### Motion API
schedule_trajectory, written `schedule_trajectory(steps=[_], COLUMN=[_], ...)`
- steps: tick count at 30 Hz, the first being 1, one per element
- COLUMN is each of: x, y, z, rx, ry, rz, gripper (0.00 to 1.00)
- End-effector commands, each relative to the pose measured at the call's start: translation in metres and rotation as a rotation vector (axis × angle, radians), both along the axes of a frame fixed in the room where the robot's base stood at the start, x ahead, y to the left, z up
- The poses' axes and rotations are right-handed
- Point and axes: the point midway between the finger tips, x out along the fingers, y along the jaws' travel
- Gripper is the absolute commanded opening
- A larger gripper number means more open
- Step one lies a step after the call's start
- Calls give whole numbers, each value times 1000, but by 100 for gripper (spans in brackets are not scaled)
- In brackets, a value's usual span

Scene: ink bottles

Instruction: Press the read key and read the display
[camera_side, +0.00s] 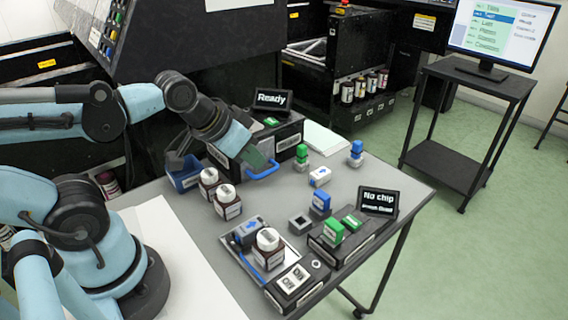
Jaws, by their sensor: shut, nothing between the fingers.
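A dark reader (325,250) stands near the table's front right. Its display (378,201) reads "No chip" with a smaller line below, seemingly "press Read". A flat green key (351,222) lies on the reader beside a green-topped block (333,232); I cannot read any key lettering. A second display (272,99) at the back reads "Ready", with a small green key (271,122) below it. My gripper (258,163) is shut and empty at the back left of the table, close to a blue handle loop (268,173), well away from the reader. Whether it touches the loop is unclear.
White-capped ink bottles (227,201) stand left of centre; another bottle (268,241) is on a metal tray (247,234). A switch box (297,284) is at the front. Green (301,156) and blue (356,153) stamp-like pieces stand behind.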

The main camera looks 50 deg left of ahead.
Motion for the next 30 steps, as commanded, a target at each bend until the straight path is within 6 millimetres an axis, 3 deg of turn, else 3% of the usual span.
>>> schedule_trajectory(steps=[8, 21, 25, 30], x=[21, 91, 102, 108], y=[-20, -118, -142, -158], z=[7, 14, 11, 9], rx=[69, 361, 425, 471], ry=[-30, -201, -245, -278], rz=[-168, -795, -917, -997], gripper=[0, 0, 0, 0])
